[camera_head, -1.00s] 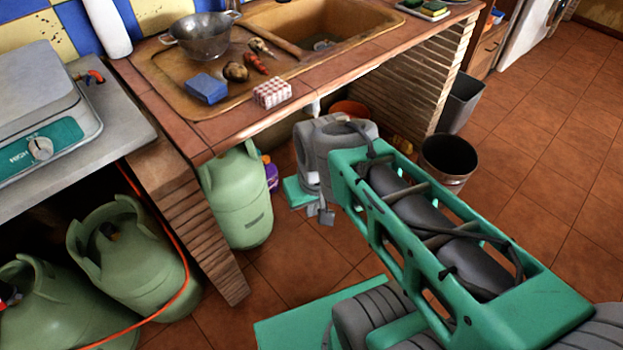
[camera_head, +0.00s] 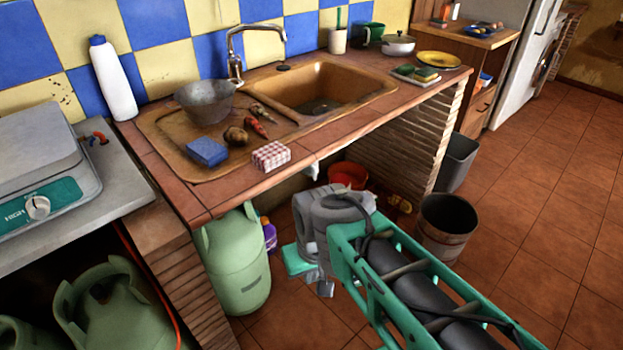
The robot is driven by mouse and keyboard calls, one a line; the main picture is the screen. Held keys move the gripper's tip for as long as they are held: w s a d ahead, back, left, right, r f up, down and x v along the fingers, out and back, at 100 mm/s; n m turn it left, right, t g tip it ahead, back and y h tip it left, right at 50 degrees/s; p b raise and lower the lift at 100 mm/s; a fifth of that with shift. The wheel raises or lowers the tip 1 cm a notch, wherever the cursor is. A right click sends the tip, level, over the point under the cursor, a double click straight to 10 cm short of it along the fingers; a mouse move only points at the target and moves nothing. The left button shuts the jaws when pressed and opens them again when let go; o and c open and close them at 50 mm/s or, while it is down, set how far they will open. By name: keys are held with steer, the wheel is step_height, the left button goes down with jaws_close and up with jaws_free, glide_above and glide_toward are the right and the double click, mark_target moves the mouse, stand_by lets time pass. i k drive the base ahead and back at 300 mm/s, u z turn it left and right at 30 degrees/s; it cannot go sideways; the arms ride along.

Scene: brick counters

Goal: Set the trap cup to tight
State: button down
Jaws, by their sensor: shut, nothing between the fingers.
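My arm reaches in from the lower right, its end in front of the sink counter. My gripper (camera_head: 325,288) shows small and partly hidden at the arm's far end, below the grey wrist. It appears shut and empty, low over the floor and apart from the counter. A small white piece (camera_head: 311,171) hangs just under the counter's front edge; I cannot tell whether it belongs to the trap. The trap cup itself cannot be made out; the space below the sink (camera_head: 316,88) is dark and partly covered by my arm.
A green gas cylinder (camera_head: 235,262) stands under the counter, left of my arm, with a purple bottle (camera_head: 269,235) beside it. A red bowl (camera_head: 347,174) lies under the sink. A metal bucket (camera_head: 447,228) and a grey bin (camera_head: 457,162) stand right. Tiled floor is free at right.

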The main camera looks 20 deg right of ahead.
mark_target(313, 170)
steer(key=k, duration=1.05)
steer(key=z, duration=0.85)
steer(key=i, duration=0.8)
steer(key=u, duration=0.8)
steer(key=i, duration=0.5)
steer(key=u, duration=0.65)
